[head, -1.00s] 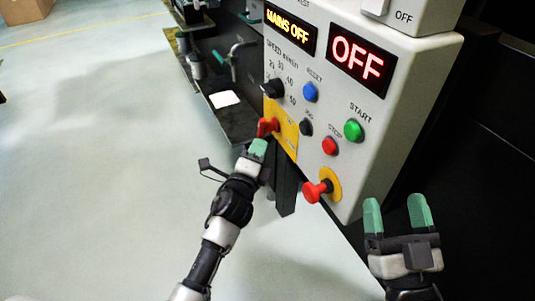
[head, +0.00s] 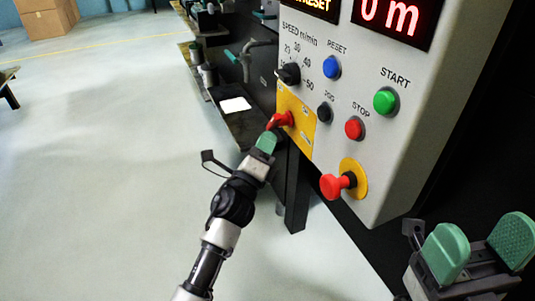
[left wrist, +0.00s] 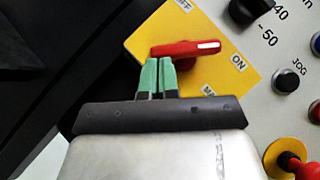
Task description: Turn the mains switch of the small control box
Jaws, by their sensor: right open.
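The control box (head: 335,110) is a light grey panel. Its mains switch is a red rotary handle (head: 280,120) on a yellow plate (head: 298,130). In the left wrist view the red handle (left wrist: 186,49) lies nearly level, its white mark pointing right towards the ON label (left wrist: 238,64). My left gripper (head: 266,143) is at the switch; in the wrist view its green fingertips (left wrist: 158,62) are close together, right at the handle's lower edge. I cannot tell whether they touch it. My right gripper (head: 480,250) is open and empty at the lower right.
The panel also carries a black speed knob (head: 289,74), a blue reset button (head: 331,67), a green start button (head: 385,101), a red stop button (head: 354,128) and a red mushroom button (head: 336,186). Open floor (head: 110,150) lies to the left.

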